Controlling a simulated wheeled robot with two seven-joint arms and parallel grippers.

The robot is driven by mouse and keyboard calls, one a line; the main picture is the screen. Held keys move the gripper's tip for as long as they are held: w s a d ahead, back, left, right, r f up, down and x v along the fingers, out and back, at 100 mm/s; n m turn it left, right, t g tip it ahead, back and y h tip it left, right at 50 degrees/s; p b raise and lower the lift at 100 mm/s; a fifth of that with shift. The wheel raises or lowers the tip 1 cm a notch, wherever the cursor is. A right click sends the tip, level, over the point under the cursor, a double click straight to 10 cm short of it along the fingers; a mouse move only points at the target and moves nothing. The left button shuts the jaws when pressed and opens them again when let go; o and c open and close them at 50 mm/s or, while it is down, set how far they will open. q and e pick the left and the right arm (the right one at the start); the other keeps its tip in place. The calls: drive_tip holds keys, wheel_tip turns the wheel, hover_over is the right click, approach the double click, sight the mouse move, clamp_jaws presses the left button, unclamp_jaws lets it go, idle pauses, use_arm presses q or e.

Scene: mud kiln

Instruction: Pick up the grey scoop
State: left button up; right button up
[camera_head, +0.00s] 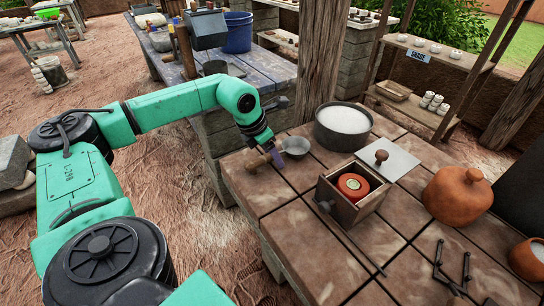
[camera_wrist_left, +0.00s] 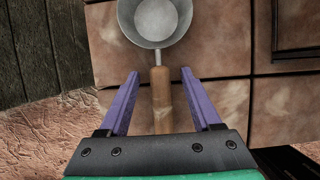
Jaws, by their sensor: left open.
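The grey scoop (camera_head: 296,146) has a round metal bowl and a wooden handle (camera_head: 259,162). It lies near the left edge of the tiled table (camera_head: 290,205). My left gripper (camera_head: 274,156) is at the handle. In the left wrist view the scoop's bowl (camera_wrist_left: 155,22) is at the top, and its handle (camera_wrist_left: 161,98) runs down between the two purple fingers of the left gripper (camera_wrist_left: 160,82). The fingers are apart, with a gap on both sides of the handle. My right gripper is not in view.
A dark pot of white material (camera_head: 342,124) stands behind the scoop. A wooden box (camera_head: 349,203) with a red-orange round thing inside sits to its right. An orange lidded pot (camera_head: 457,196) and black tongs (camera_head: 451,265) are farther right. Bare tiles lie in front of the scoop.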

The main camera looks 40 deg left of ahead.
use_arm(q)
drive_tip(key=shift+r, duration=0.1)
clamp_jaws()
